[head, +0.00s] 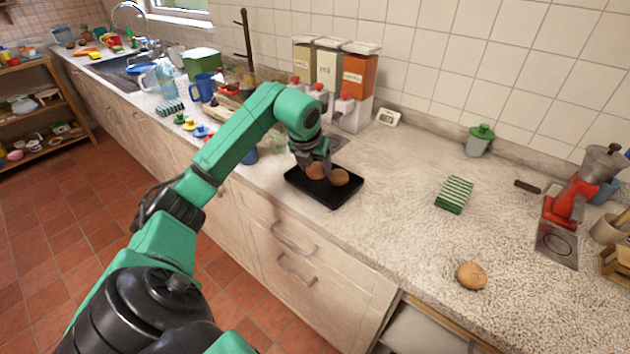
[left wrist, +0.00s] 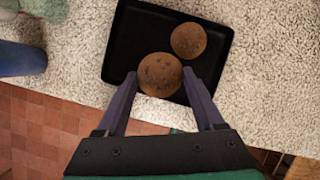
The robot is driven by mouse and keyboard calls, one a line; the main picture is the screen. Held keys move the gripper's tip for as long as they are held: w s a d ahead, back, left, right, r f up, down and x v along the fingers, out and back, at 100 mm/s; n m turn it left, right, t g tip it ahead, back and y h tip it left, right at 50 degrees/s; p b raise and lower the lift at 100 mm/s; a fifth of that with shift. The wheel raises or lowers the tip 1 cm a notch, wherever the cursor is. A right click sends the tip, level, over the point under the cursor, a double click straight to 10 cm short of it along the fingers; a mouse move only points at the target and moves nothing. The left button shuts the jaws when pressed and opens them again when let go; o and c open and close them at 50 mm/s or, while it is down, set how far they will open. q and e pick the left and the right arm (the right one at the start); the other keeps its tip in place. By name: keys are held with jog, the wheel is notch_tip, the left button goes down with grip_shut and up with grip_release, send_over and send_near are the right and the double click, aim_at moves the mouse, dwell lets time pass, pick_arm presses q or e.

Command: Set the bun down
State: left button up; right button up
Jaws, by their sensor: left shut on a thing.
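My left gripper (head: 313,162) is over the black tray (head: 345,196) on the counter. In the left wrist view its fingers (left wrist: 160,84) are on either side of a round brown bun (left wrist: 160,74), shut on it. That bun shows partly behind the fingers in the head view (head: 316,171). It is over the tray's near part; whether it touches the tray I cannot tell. A second bun (head: 339,177) lies on the tray beside it, also seen in the left wrist view (left wrist: 188,40). A third bun (head: 471,276) lies on the bare counter at right. My right gripper is not in view.
A green striped sponge (head: 454,194) lies right of the tray. A red grinder (head: 570,205) stands at far right. Dispensers (head: 340,85) stand behind the tray. A blue cup (left wrist: 20,58) is left of it. The counter between tray and sponge is clear.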

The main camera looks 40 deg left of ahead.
aim_at(313, 174)
pick_arm(q)
notch_tip(313, 174, down, 4)
jog(key=shift+f+p, duration=0.2)
jog(key=shift+p, duration=0.1)
jog(key=shift+f, duration=0.35)
jog(key=o, duration=1.4)
jog(key=shift+c, duration=0.2)
jog(key=shift+r, duration=0.35)
jog(key=shift+s+r, duration=0.15)
jog(key=shift+r, duration=0.15)
jog(key=b+v, duration=0.1)
jog(key=v, duration=1)
jog(key=shift+b, duration=0.35)
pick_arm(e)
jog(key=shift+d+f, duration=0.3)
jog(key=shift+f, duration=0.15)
pick_arm(q)
jog(key=shift+d, duration=0.1)
